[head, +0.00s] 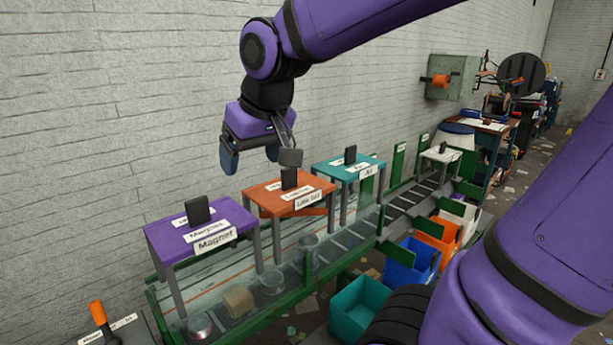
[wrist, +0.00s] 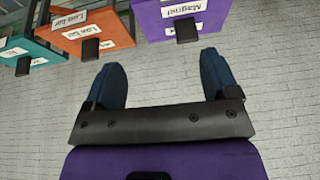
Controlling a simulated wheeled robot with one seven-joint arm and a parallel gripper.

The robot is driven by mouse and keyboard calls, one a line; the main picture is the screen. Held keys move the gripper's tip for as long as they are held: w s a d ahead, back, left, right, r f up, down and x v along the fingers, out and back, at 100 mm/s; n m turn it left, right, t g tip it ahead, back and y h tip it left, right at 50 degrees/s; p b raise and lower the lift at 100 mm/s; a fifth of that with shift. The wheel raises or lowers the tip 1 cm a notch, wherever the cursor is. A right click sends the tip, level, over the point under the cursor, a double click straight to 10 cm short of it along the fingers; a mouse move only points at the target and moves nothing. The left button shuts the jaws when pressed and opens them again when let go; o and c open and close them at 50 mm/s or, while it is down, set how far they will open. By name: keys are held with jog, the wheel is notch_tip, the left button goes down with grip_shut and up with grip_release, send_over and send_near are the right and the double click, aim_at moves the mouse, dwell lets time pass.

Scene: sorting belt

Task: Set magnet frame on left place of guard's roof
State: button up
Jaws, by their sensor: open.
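The magnet frame (head: 171,247) is the purple-topped stand labelled "Magnet", with a black block handle (head: 197,211) on top and grey legs. It stands upright over the left part of the belt. In the wrist view its purple top (wrist: 213,20) is at the upper edge, beyond the fingers. My gripper (head: 250,157) is open and empty, in the air above and behind the purple and orange frames, touching neither. In the wrist view, the blue fingers of my gripper (wrist: 163,80) are wide apart with nothing between them. I cannot clearly make out a guard roof apart from these tops.
An orange frame (head: 262,197), a teal frame (head: 337,172) and a white frame (head: 429,155) stand farther along the green-edged belt. Jars and a brown block (head: 238,300) lie under the frames. A teal bin (head: 360,308), blue bin (head: 404,262) and orange bin (head: 432,243) stand at right. A brick wall is behind.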

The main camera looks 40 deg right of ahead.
jog(key=s+d, duration=0.1)
jog(key=s, duration=1.1)
jog(key=shift+d+f, duration=0.3)
jog(key=shift+d, duration=0.1)
jog(key=shift+w, duration=0.1)
dwell(0.4)
